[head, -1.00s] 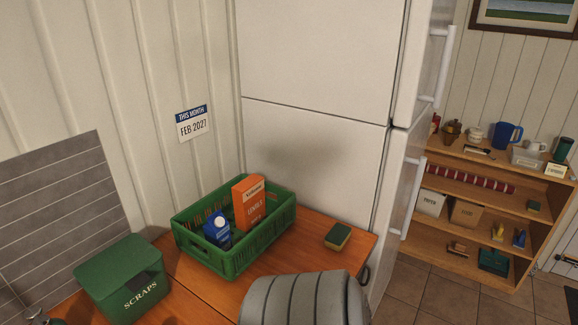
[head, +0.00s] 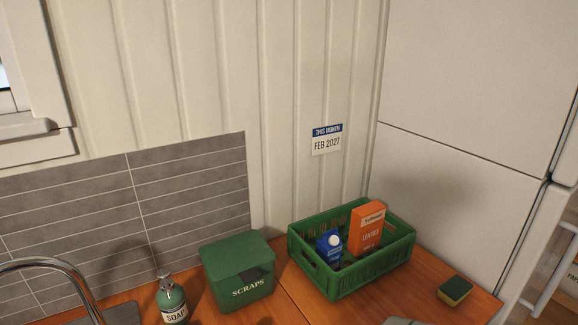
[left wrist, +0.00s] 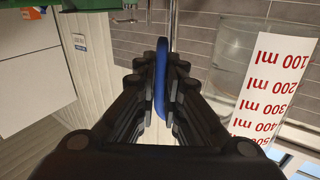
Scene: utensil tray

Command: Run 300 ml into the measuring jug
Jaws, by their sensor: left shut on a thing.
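The measuring jug (left wrist: 233,72) shows in the left wrist view, at the right of that upside-down picture. It is clear, with a white scale strip (left wrist: 280,88) in red figures from 100 ml to 500 ml. My left gripper (left wrist: 161,75) is shut on a blue upright piece (left wrist: 161,60), which looks like the jug's handle. I cannot tell whether there is water in the jug. The curved metal tap (head: 50,264) is at the lower left of the head view, with its lower part cut off. My right gripper is not in view.
A soap bottle (head: 172,298) and a green scraps bin (head: 238,268) stand right of the tap. A green crate (head: 350,278) holds a blue carton and an orange lentils box. A sponge (head: 455,290) lies on the wooden counter by the fridge (head: 470,90).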

